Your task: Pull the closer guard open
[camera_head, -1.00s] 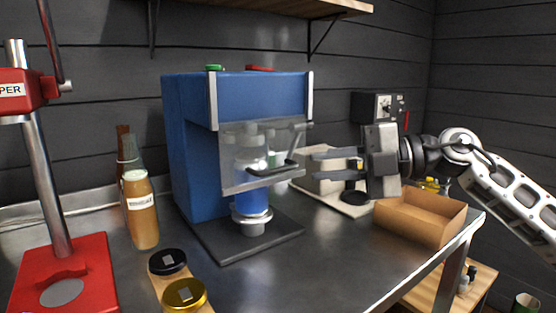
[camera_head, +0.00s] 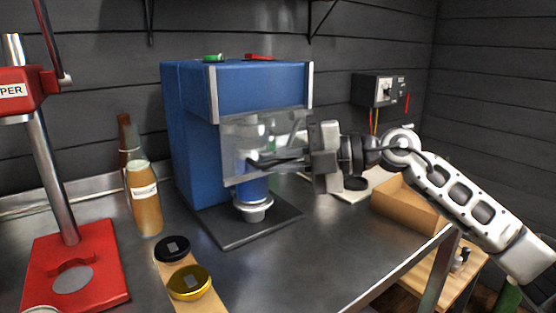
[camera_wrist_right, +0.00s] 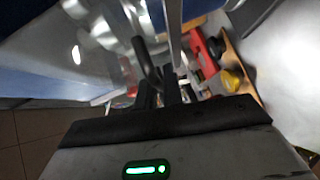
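The closer is a tall blue machine (camera_head: 190,130) on the steel bench. Its clear guard (camera_head: 236,135) hangs across the front and looks closed. The guard's dark handle (camera_head: 252,162) sticks out low on it; a dark curved bar in the right wrist view (camera_wrist_right: 148,62) looks like this handle. My right gripper (camera_head: 258,162) comes in from the right, with its dark fingertips at the handle. In the wrist view its fingers (camera_wrist_right: 168,85) are close together beside the bar; whether they grip it is unclear. My left gripper is out of view.
A bottle (camera_head: 146,205) stands left of the closer, with a red capper (camera_head: 75,265) further left. A cardboard box (camera_head: 408,205) lies at right under my arm. The bench's front middle is clear.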

